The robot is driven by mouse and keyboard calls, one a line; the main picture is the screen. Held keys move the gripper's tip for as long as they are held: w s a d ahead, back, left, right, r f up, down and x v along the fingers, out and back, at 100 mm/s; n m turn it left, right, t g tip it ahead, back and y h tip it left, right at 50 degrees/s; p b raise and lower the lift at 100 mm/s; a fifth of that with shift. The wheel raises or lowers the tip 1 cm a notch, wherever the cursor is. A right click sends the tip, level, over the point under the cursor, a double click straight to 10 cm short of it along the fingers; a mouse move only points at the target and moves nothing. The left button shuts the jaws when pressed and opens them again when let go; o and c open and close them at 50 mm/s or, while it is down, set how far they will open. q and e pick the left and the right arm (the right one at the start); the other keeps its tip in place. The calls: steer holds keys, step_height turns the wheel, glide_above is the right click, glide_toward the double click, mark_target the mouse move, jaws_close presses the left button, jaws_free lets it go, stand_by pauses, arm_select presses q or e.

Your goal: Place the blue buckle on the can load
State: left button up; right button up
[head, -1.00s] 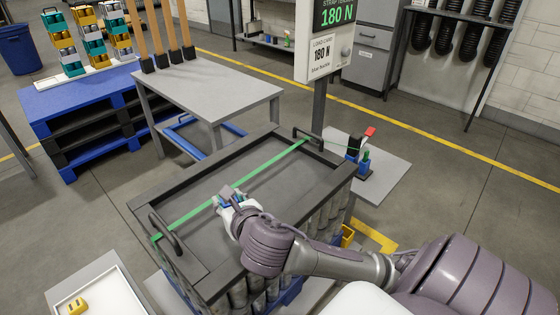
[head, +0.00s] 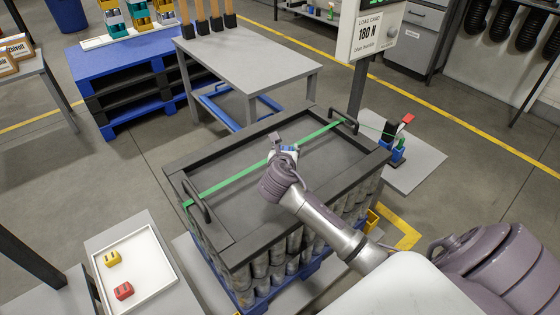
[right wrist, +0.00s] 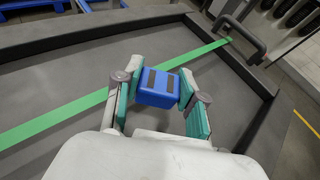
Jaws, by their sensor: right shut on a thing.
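The can load (head: 230,228) is a pallet of upright cans under a dark framed top with two handles. A green strap (head: 240,178) runs across its top; it also shows in the right wrist view (right wrist: 60,120). My right gripper (head: 287,151) is over the middle of the top, by the strap. In the right wrist view it (right wrist: 158,88) is shut on the blue buckle (right wrist: 155,98), a small block with two dark slots. The buckle overlaps the strap's edge in that view; whether it touches the strap or top I cannot tell. My left gripper is out of view.
A white tray (head: 165,285) at the lower left holds a yellow buckle (head: 112,258) and a red buckle (head: 123,291). A grey table (head: 245,62) stands behind the load. A post with a display (head: 375,32) and a strapping tool (head: 397,143) stand at the right.

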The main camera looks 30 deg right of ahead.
steer(key=shift+w+a+f, duration=0.2)
steer(key=shift+w+f, duration=0.2)
steer(key=shift+w, duration=0.15)
steer(key=shift+w+a+f, duration=0.15)
steer(key=shift+w+f, duration=0.2)
steer(key=shift+w, duration=0.15)
steer(key=shift+f+b, duration=0.3)
steer(key=shift+f, duration=1.6)
steer(key=shift+f, duration=0.15)
steer(key=o, duration=1)
steer(key=shift+s+a+r, duration=0.15)
steer(key=shift+s+r, duration=0.1)
steer(key=p+v, duration=0.1)
steer(key=v, duration=1)
steer(key=shift+s+a+r, duration=0.1)
steer(key=shift+s+a, duration=0.05)
steer(key=shift+s, duration=0.05)
